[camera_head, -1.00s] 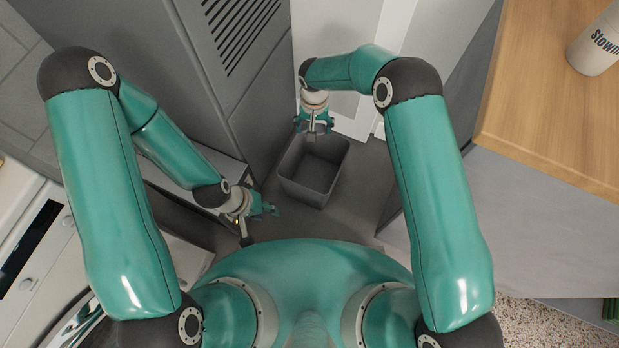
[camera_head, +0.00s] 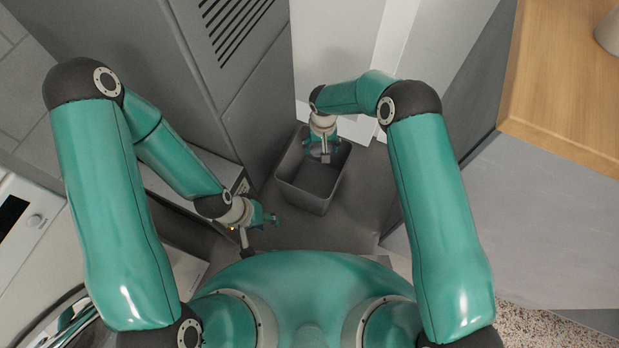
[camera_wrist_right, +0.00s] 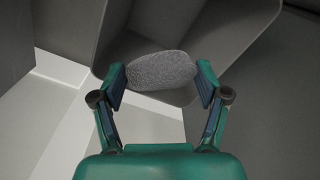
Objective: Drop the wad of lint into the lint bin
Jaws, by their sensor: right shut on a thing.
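The lint bin is a dark grey open box (camera_head: 291,183) on the floor, in the middle of the head view. My right gripper (camera_head: 325,157) is over the back right part of its opening. In the right wrist view my right gripper (camera_wrist_right: 160,82) is shut on the wad of lint (camera_wrist_right: 162,70), a grey fuzzy oval between its fingertips. Behind the wad, the bin's inside wall (camera_wrist_right: 215,25) shows. In the head view the wad is hard to make out. My left gripper (camera_head: 268,217) is left of the bin and apart from it; its finger gap is not clear.
A tall grey cabinet with vent slots (camera_head: 245,75) stands left of and behind the bin. A white panel (camera_head: 330,60) is behind it. A wooden counter (camera_head: 560,90) is at the right. A white front-loading appliance (camera_head: 35,245) is at the lower left.

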